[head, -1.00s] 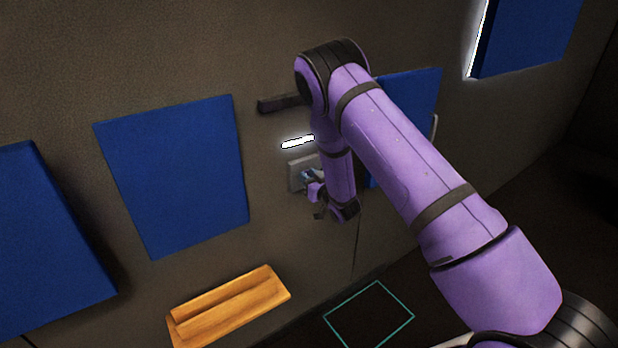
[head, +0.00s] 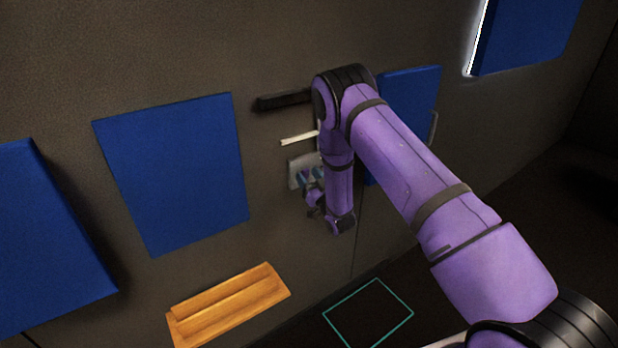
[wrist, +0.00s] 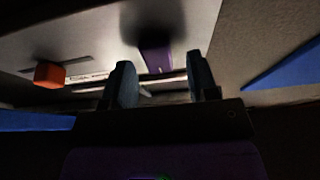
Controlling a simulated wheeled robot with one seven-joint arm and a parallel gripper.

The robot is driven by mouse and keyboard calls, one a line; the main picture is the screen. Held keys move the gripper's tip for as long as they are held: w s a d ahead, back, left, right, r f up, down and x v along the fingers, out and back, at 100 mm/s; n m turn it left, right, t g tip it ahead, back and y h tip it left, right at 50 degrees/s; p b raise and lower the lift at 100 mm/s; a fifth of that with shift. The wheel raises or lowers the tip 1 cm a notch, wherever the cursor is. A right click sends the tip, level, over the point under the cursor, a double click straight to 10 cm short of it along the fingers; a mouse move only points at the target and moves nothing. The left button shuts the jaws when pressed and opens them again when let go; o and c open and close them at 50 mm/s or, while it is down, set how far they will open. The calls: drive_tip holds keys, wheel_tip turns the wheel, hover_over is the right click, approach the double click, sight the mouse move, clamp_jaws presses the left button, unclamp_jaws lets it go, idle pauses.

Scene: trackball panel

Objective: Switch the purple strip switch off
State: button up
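The purple strip switch (wrist: 155,57) shows in the wrist view on a pale plate (wrist: 100,40). It lies just beyond and between my fingertips, with no clear contact visible. My gripper (wrist: 160,72) has its two dark fingers apart, with nothing held between them. In the head view my gripper (head: 314,206) is just below the small grey switch plate (head: 293,168) on the wall. My arm hides the right part of that plate. The strip lamp (head: 298,139) above the plate is unlit.
An orange-red block-shaped part (wrist: 49,75) stands out from the plate in the wrist view. A dark bar (head: 282,101) is on the wall above the lamp. Blue panels (head: 175,175) flank the area. A wooden ledge (head: 230,303) is at lower left.

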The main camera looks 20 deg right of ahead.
drive_tip(key=v, duration=1)
drive_tip(key=shift+s, duration=0.35)
idle(0.4)
drive_tip(key=shift+d+f, duration=0.15)
